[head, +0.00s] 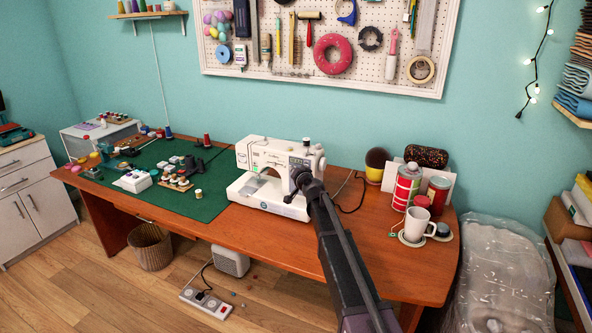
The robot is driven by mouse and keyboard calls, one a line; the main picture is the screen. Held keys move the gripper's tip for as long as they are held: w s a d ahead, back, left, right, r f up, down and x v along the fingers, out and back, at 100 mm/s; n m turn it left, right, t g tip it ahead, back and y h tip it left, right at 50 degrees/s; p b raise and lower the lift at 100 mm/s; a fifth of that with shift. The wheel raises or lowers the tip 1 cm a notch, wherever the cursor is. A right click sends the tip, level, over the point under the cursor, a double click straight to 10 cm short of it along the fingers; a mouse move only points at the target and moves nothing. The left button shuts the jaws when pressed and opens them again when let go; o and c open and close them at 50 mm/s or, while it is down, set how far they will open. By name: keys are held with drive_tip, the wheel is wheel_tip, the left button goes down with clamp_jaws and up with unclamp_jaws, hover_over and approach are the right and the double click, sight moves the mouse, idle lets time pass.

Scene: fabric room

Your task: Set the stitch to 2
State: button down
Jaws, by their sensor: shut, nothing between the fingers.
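The white sewing machine (254,156) stands on the wooden table, just right of the green mat. My arm reaches up from the bottom of the head view to its right end. My gripper (290,196) is shut with nothing in it, in front of the machine's right-hand column. In this view it overlaps the machine, and I cannot tell whether it touches it. The stitch dial and its numbers are not readable. Part of the machine's right side is hidden behind my gripper and wrist.
The green mat (205,207) holds several spools and small sewing items. To the right stand a striped tin (405,188), a white mug (415,224) and a dark round cushion (376,160). A pegboard (290,45) hangs above. Bare tabletop (425,272) shows at the front right.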

drive_tip(key=shift+s, duration=0.2)
drive_tip(key=shift+s+a, duration=0.2)
drive_tip(key=shift+s, duration=0.25)
drive_tip(key=shift+s, duration=0.1)
drive_tip(key=shift+s+a, duration=0.3)
drive_tip(key=shift+s, duration=0.45)
drive_tip(key=shift+s+a, duration=0.25)
drive_tip(key=shift+s, duration=0.5)
drive_tip(key=shift+s+a, duration=0.3)
drive_tip(key=shift+s, duration=0.45)
drive_tip(key=s+d+f+g+h+p, duration=0.1)
drive_tip(key=s+d+g+h+p, duration=0.1)
drive_tip(key=s+d+g, duration=0.3)
drive_tip(key=s+d+f+n+g+h+p, duration=0.1)
drive_tip(key=s+d+g+p, duration=0.4)
drive_tip(key=s+d, duration=0.9)
drive_tip(key=s+d+f+n+g+h+p, duration=0.1)
drive_tip(key=s+d+g+h+p, duration=0.3)
drive_tip(key=s+d, duration=0.5)
drive_tip(key=s+f, duration=0.1)
drive_tip(key=s, duration=1)
drive_tip(key=shift+s+d+f+g, duration=0.15)
drive_tip(key=shift+s+f+g, duration=0.1)
drive_tip(key=shift+f+g, duration=0.15)
